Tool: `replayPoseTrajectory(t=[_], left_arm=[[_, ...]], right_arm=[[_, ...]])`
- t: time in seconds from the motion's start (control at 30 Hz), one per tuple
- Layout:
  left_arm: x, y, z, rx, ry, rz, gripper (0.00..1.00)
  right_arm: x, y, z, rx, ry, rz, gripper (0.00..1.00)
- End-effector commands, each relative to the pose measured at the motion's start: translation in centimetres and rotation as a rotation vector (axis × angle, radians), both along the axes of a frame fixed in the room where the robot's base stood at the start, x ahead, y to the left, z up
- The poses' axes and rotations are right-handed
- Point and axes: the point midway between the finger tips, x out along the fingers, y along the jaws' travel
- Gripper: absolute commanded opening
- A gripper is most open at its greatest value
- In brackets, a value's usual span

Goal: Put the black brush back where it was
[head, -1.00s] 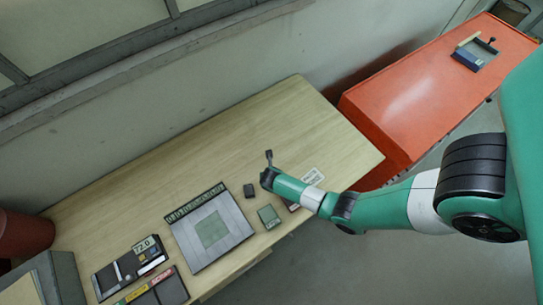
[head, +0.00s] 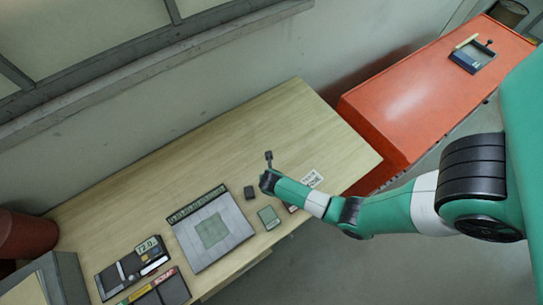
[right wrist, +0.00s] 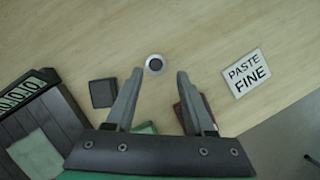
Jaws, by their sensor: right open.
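My right gripper (right wrist: 156,88) is open above the wooden table (head: 300,115), with nothing between its fingers. A small round piece with a pale rim and dark centre (right wrist: 155,64) shows just beyond and between the fingertips in the right wrist view. In the head view, a thin upright dark-topped shape (head: 269,156) rises at the end of my right arm; I cannot tell whether it is a finger or a separate piece. A small black block (head: 249,192) lies to the left, also seen in the right wrist view (right wrist: 103,92). I cannot identify the black brush for certain. My left gripper is not in view.
A white "PASTE FINE" label (right wrist: 243,72) lies right of the gripper. A grey board (head: 235,217) and dark trays (head: 122,272) occupy the table's near left. A red cabinet (head: 400,105) at right carries a small tray (head: 472,57). The table's back is clear.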

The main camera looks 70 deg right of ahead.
Motion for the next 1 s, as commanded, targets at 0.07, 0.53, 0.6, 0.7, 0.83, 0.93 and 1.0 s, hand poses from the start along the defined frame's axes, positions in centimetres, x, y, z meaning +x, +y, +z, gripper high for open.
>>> replayPoseTrajectory(t=[0.07, 0.53, 0.6, 0.7, 0.83, 0.93, 1.0], left_arm=[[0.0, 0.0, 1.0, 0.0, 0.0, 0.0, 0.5], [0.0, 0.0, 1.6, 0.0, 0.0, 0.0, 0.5], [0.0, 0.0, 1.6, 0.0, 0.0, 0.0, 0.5], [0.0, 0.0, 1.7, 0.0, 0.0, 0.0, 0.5], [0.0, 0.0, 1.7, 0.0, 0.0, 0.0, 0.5], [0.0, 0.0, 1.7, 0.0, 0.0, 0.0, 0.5], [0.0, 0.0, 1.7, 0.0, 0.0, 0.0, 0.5]], right_arm=[[-0.2, 0.8, 2.3, 0.0, -0.003, 0.002, 0.54], [-0.9, 2.6, 6.4, 0.0, 0.001, 0.0, 0.54], [-0.9, 2.5, 6.4, 0.0, 0.001, 0.0, 0.54], [-0.9, 2.5, 6.3, 0.0, 0.001, 0.0, 0.54], [-0.3, 2.2, 6.7, -0.016, -0.016, 0.007, 0.54], [2.6, 0.6, 9.2, -0.109, -0.103, 0.049, 0.54], [6.1, -1.4, 13.0, -0.241, -0.212, 0.107, 0.54]])
